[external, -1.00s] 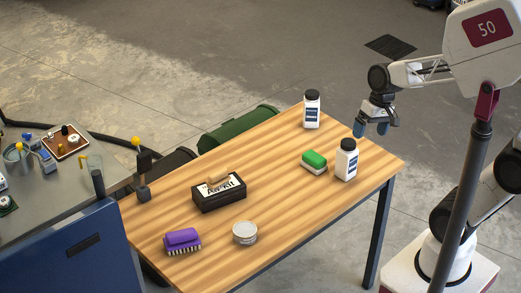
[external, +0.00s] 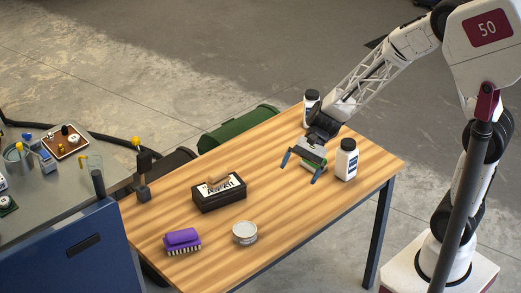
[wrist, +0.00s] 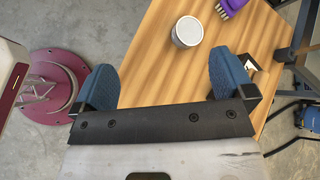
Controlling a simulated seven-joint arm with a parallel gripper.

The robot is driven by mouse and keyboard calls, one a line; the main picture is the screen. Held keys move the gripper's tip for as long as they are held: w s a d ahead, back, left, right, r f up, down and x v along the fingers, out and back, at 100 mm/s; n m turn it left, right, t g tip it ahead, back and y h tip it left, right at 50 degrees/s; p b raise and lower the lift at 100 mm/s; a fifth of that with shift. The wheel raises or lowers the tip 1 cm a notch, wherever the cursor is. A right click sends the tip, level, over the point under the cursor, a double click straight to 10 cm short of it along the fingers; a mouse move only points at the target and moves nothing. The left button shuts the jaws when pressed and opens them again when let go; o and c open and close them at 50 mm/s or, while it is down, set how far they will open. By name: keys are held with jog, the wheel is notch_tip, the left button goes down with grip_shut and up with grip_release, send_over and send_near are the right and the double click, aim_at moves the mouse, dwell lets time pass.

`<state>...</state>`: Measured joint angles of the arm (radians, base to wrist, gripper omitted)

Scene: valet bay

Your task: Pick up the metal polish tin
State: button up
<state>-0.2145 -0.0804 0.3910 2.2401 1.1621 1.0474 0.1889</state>
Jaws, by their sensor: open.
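The metal polish tin (external: 245,233) is a small round grey tin with a pale lid, standing near the front edge of the wooden table (external: 290,216). It also shows in the wrist view (wrist: 187,32), at the top, beyond and between my fingers. My gripper (external: 300,168) is open and empty, with blue fingertips spread apart. It is above the table to the upper right of the tin, well apart from it. In the wrist view my gripper (wrist: 165,85) shows both blue fingers with nothing between them.
A purple brush (external: 182,241) lies left of the tin. A black box (external: 219,199) stands behind it. A green-topped sponge is mostly hidden by my gripper. The table between gripper and tin is clear.

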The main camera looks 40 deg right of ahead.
jog(key=w+a+f+m+y, duration=0.2)
jog(key=w+a+f+m, duration=0.25)
jog(key=f, duration=0.25)
jog(key=m+t+y, duration=0.1)
jog(key=m+t, duration=0.1)
jog(key=m, duration=0.2)
send_near(247, 229)
jog(key=x, duration=0.3)
jog(key=shift+w, duration=0.1)
jog(key=shift+x, duration=1.3)
jog(key=shift+x, duration=2.6)
jog(key=shift+c, duration=0.5)
